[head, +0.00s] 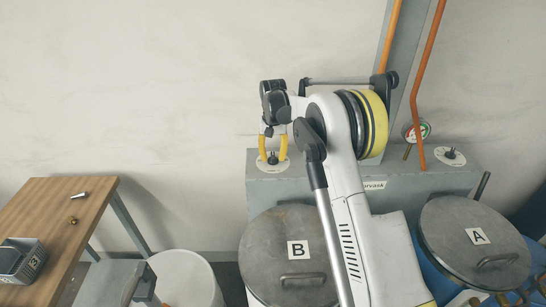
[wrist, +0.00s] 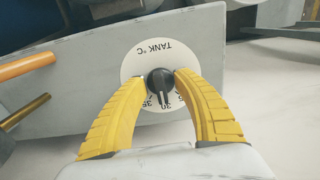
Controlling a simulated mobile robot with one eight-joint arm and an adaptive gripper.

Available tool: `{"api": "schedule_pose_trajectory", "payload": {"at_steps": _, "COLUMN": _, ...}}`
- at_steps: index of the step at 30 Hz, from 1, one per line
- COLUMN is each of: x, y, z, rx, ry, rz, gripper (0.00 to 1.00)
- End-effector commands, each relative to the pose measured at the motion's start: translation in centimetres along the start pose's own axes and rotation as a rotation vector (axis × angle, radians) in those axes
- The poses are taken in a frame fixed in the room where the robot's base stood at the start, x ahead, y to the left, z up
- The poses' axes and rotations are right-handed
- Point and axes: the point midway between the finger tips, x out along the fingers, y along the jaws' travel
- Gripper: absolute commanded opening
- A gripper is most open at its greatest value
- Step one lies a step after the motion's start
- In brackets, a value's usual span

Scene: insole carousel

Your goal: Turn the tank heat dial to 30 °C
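The tank heat dial (wrist: 133,66) is a white disc marked "TANK °C", upside down in the wrist view, with a black knob (wrist: 160,82) at its centre. The numbers 35 and 30 show below the knob, and the knob's pointer faces about the 30. In the head view the dial (head: 267,167) sits on the grey tank housing behind lid B. My gripper (wrist: 162,78) has its two yellow fingers on either side of the knob, seemingly touching it. My gripper also shows in the head view (head: 272,157), pointing down at the dial.
A second dial (head: 450,158) and a round gauge (head: 416,131) are at the right. Lids B (head: 262,250) and A (head: 450,215) lie in front. A wooden table (head: 50,205) stands at the left.

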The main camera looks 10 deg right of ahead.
Motion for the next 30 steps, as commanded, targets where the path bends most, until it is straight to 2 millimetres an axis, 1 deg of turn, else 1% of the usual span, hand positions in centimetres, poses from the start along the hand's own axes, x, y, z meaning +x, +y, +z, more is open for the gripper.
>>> {"api": "schedule_pose_trajectory", "payload": {"at_steps": 7, "x": -0.1, "y": 0.0, "z": 0.0, "rx": 0.000, "ry": 0.000, "rz": 0.000, "gripper": 0.34}}
{"api": "schedule_pose_trajectory", "payload": {"at_steps": 10, "x": -0.9, "y": 0.0, "z": 0.0, "rx": 0.000, "ry": 0.001, "rz": 0.000, "gripper": 0.34}}
{"api": "schedule_pose_trajectory", "payload": {"at_steps": 14, "x": -3.3, "y": 0.0, "z": 0.0, "rx": 0.000, "ry": 0.001, "rz": 0.000, "gripper": 0.34}}
{"api": "schedule_pose_trajectory", "payload": {"at_steps": 18, "x": -6.5, "y": 0.0, "z": 0.0, "rx": 0.000, "ry": 0.000, "rz": 0.000, "gripper": 0.34}}
{"api": "schedule_pose_trajectory", "payload": {"at_steps": 21, "x": -8.7, "y": 0.0, "z": 0.0, "rx": 0.000, "ry": 0.000, "rz": 0.000, "gripper": 0.34}}
{"api": "schedule_pose_trajectory", "payload": {"at_steps": 24, "x": -10.3, "y": 0.0, "z": 0.0, "rx": 0.000, "ry": 0.000, "rz": 0.000, "gripper": 0.34}}
{"api": "schedule_pose_trajectory", "payload": {"at_steps": 27, "x": -11.4, "y": 0.0, "z": 0.0, "rx": 0.000, "ry": 0.000, "rz": 0.000, "gripper": 0.34}}
{"api": "schedule_pose_trajectory", "payload": {"at_steps": 30, "x": -11.9, "y": 0.0, "z": 0.0, "rx": 0.000, "ry": 0.000, "rz": 0.000, "gripper": 0.34}}
